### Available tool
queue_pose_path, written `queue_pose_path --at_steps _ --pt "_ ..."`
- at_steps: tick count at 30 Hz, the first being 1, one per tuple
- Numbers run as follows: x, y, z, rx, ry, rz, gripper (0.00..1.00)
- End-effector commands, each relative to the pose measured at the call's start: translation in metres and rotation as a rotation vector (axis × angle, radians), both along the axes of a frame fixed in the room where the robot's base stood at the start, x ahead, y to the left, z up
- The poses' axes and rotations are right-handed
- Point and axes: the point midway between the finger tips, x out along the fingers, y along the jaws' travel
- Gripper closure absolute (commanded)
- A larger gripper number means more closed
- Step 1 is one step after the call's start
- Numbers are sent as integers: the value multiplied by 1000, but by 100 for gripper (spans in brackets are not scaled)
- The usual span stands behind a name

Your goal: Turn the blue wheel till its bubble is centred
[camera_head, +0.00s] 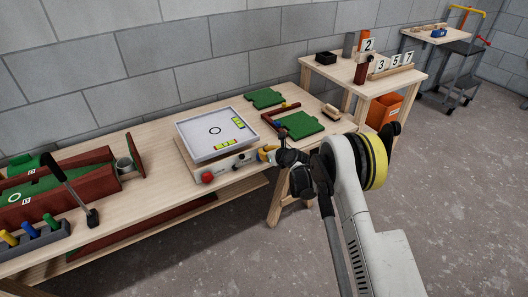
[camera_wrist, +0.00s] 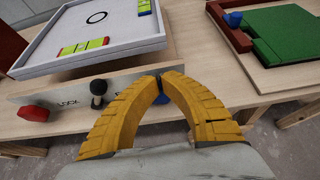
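A grey-rimmed white tilting tray (camera_head: 205,140) sits on a box on the bench. It has a black ring mark and two yellow-green bubble vials, one at the front (camera_wrist: 85,47) and one on the right (camera_wrist: 143,7). I cannot clearly read their bubbles. The box front bears a red knob (camera_wrist: 34,113) at left and a black lever (camera_wrist: 98,92) near the lettering "LOCK". A small part of a blue wheel (camera_wrist: 161,99) shows between my yellow fingers, which hide the rest. My gripper (camera_wrist: 160,79) has its fingertips almost together in front of it; contact is unclear.
Green boards (camera_head: 300,124) with red edging lie right of the tray; a blue peg (camera_wrist: 233,19) stands by one. A red, green-lined trough (camera_head: 75,180) and a grey peg rack (camera_head: 35,240) are at left. A numbered-block table (camera_head: 340,72) stands behind.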

Motion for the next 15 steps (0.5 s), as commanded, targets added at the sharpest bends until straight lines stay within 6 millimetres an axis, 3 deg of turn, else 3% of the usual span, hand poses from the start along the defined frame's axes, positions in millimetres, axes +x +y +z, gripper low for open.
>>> queue_pose_path --at_steps 10,15 --pt "-1 -3 8 0 0 -1 100" --pt "-16 -13 8 -2 -1 -1 100"
